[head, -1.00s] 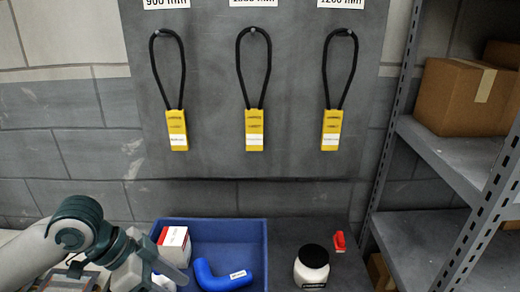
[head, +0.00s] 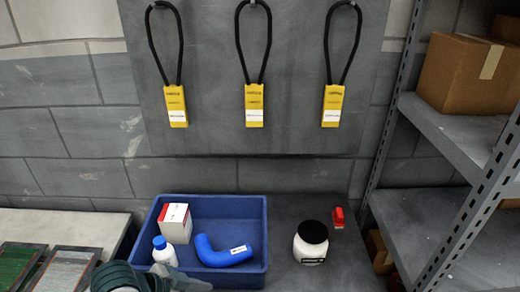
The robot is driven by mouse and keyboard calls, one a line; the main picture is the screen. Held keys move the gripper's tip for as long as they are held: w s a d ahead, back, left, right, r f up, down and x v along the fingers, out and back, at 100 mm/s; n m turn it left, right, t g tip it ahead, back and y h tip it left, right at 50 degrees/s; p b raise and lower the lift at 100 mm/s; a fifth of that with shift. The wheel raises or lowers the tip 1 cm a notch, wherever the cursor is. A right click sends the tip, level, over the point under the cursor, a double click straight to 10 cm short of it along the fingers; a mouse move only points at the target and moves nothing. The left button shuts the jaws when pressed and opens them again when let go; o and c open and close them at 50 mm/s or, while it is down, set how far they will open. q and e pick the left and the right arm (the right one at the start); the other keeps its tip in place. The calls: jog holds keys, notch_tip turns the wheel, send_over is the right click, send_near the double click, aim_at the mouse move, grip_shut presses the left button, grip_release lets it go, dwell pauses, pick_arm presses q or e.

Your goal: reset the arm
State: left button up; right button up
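My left arm (head: 140,277) shows only as a dark green and pale link at the bottom edge, in front of the blue bin. Its gripper is out of view below the frame. My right arm and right gripper are not in view.
A blue bin (head: 262,245) holds a white-and-red box (head: 175,223), a white bottle (head: 163,252) and a blue hose (head: 222,254). Right of it stand a black-lidded jar (head: 311,243) and a red object (head: 338,218). Yellow-tagged loops hang above. Metal shelving (head: 450,190) bounds the right.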

pick_arm(q)
jog(key=s+a+f+n+y, duration=0.3)
jog(key=s+a+f+n, duration=0.15)
jog(key=s+f, duration=0.4)
jog(key=s+a+f+n+y, duration=0.35)
jog(key=s+a+f, duration=0.3)
jog(key=s, duration=0.25)
notch_tip(320, 180, down, 32)
jog(key=g+b, duration=0.2)
jog(key=b, duration=0.3)
jog(key=s+a+f+b, duration=0.1)
jog(key=s+f+b, duration=0.1)
jog(key=s+f, duration=0.7)
jog(key=s+a+f+g+b, duration=0.1)
jog(key=s+a+f+b, duration=0.1)
jog(key=s+f, duration=0.8)
notch_tip(320, 180, down, 5)
jog(key=shift+b, duration=0.5)
